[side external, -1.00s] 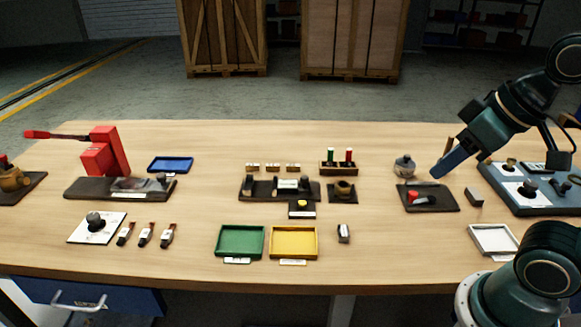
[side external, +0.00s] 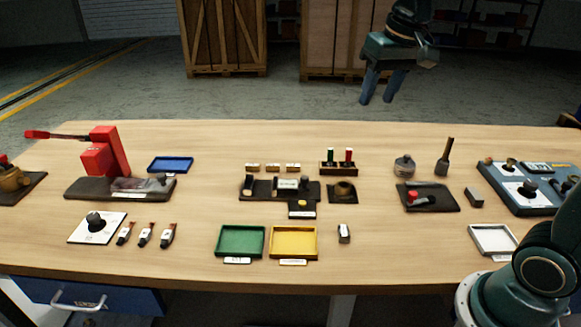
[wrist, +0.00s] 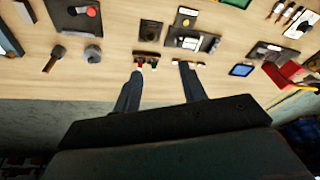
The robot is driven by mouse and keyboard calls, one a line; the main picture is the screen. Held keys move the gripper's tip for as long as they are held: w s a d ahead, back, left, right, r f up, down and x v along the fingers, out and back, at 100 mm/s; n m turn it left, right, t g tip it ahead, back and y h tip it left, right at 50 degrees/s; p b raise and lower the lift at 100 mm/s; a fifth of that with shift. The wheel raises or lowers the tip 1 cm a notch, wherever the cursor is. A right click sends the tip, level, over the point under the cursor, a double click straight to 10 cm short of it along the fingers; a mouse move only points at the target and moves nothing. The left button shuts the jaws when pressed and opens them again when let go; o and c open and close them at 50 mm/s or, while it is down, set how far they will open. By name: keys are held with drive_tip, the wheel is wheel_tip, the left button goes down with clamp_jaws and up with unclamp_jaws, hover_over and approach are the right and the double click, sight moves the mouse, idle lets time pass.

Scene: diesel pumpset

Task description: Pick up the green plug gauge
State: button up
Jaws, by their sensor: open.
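The green plug gauge (side external: 330,155) stands upright in a small dark-fronted wooden holder (side external: 339,170) at the back middle of the table. A red plug gauge (side external: 349,156) stands beside it on the right. My gripper (side external: 376,102) is open and empty, high above the table's back edge, up and to the right of the holder. In the wrist view, my gripper (wrist: 156,82) shows two spread fingers. The holder (wrist: 147,60) appears just beyond the left fingertip, with the red gauge (wrist: 139,66) visible; the green one is too small to make out clearly.
Small tan blocks (side external: 270,167) stand left of the holder, and a dark fixture (side external: 265,190) lies in front. A round grey part (side external: 404,166) and an upright brown-handled tool (side external: 445,157) stand to the right. Green (side external: 240,241) and yellow (side external: 293,242) trays lie near the front.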

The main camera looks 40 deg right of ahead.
drive_tip(key=w+d+f+m+g, duration=0.1)
drive_tip(key=w+d+f, duration=0.15)
drive_tip(key=w, duration=0.25)
drive_tip(key=w+d+f+m+g, duration=0.1)
drive_tip(key=w+d, duration=0.2)
drive_tip(key=w, duration=0.3)
drive_tip(key=m+g, duration=0.1)
drive_tip(key=m, duration=0.2)
hover_over(331, 149)
wheel_tip(331, 149, down, 9)
drive_tip(key=shift+w+d, duration=0.1)
drive_tip(key=shift+d, duration=0.1)
drive_tip(key=shift+f, duration=4.25)
drive_tip(key=shift+a+f, duration=0.15)
drive_tip(key=shift+f, duration=2.45)
